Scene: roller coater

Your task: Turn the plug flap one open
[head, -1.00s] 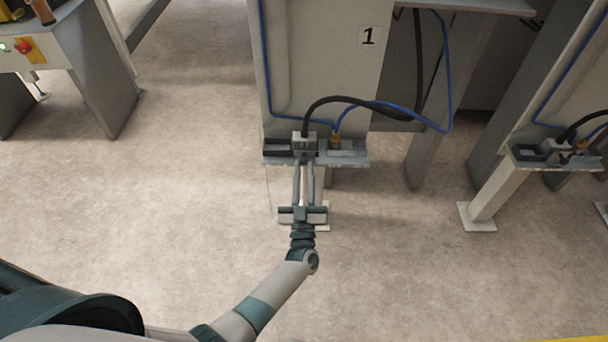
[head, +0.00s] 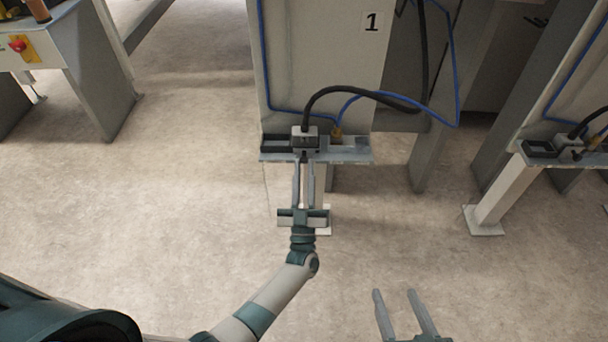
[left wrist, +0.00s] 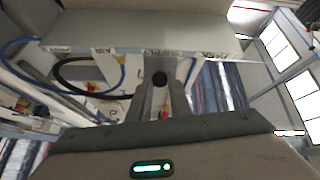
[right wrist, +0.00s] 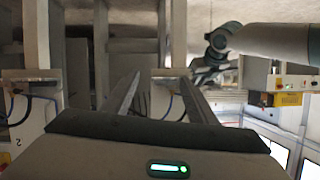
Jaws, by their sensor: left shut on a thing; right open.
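Station one carries a black "1" label (head: 372,22) on its grey panel. A small shelf (head: 350,157) at the panel's foot holds the grey plug block of plug flap one (head: 304,140), with a thick black cable arching out of it. My left gripper (head: 304,163) reaches up from below, its fingers closed on a small dark part at the block's front. The flap's exact angle is hard to tell. My right gripper (head: 402,296) is open and empty, low and to the right.
A blue hose meets a brass fitting (head: 336,134) beside the plug block. A second similar station with its own shelf (head: 560,158) stands at the right. A grey cabinet with a red knob (head: 18,46) is at the upper left. The floor in front is clear.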

